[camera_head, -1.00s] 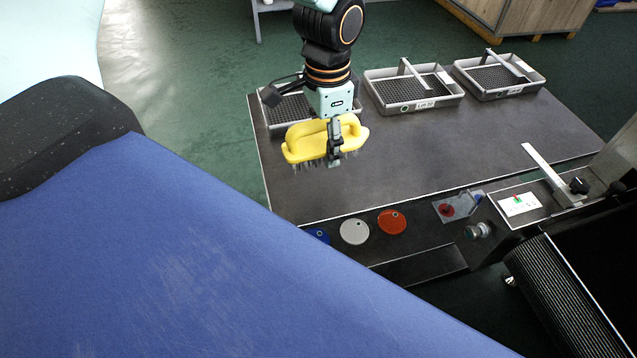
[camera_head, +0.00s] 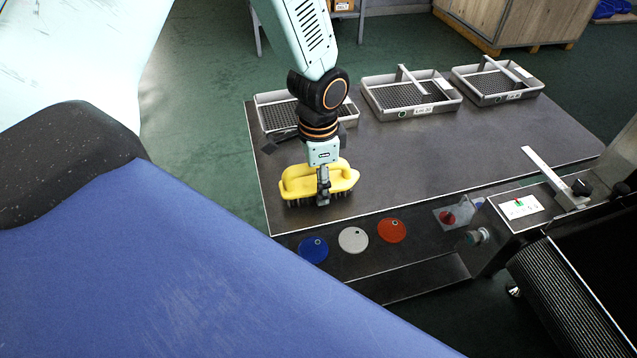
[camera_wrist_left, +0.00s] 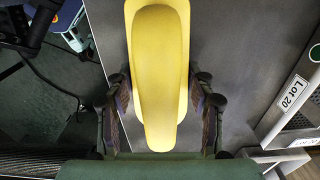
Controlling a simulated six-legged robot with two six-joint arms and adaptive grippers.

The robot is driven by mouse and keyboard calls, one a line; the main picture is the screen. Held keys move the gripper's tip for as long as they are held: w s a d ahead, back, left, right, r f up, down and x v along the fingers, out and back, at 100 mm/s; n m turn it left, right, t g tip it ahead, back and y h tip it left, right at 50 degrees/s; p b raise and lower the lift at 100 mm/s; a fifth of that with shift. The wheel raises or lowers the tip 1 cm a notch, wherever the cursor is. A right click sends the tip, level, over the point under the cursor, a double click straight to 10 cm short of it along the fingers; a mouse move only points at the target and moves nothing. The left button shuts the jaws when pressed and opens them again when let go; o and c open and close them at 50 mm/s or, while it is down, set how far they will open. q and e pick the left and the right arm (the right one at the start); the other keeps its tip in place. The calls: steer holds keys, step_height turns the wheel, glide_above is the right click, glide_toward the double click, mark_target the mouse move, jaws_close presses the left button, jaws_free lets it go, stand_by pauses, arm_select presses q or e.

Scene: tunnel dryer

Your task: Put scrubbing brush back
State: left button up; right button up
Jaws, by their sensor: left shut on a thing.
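The yellow scrubbing brush (camera_head: 296,184) has an arched handle on top and dark bristles below. It is upright over the front left part of the dark table (camera_head: 420,165). I cannot tell whether its bristles touch the tabletop. My left gripper (camera_head: 323,184) comes down from above and is shut on its handle. In the left wrist view the brush (camera_wrist_left: 160,75) lies lengthwise between the two fingers of the left gripper (camera_wrist_left: 161,92). The fingers partly hide its sides. My right gripper is not in view.
Three grey mesh trays (camera_head: 412,108) line the table's back; my arm partly hides the left one. A machine with a ribbed roller (camera_head: 568,295) stands at right. The table's middle is clear.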

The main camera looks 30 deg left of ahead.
arm_select(q)
steer(key=shift+w+f, duration=0.2)
steer(key=shift+f, duration=0.1)
steer(key=shift+s+d, duration=0.1)
steer(key=o, duration=0.8)
steer(key=shift+c, duration=0.2)
steer(key=o, duration=0.4)
steer(key=shift+f, duration=0.15)
step_height(320, 180, up, 12)
steer(key=p, duration=0.3)
steer(key=shift+r, duration=0.3)
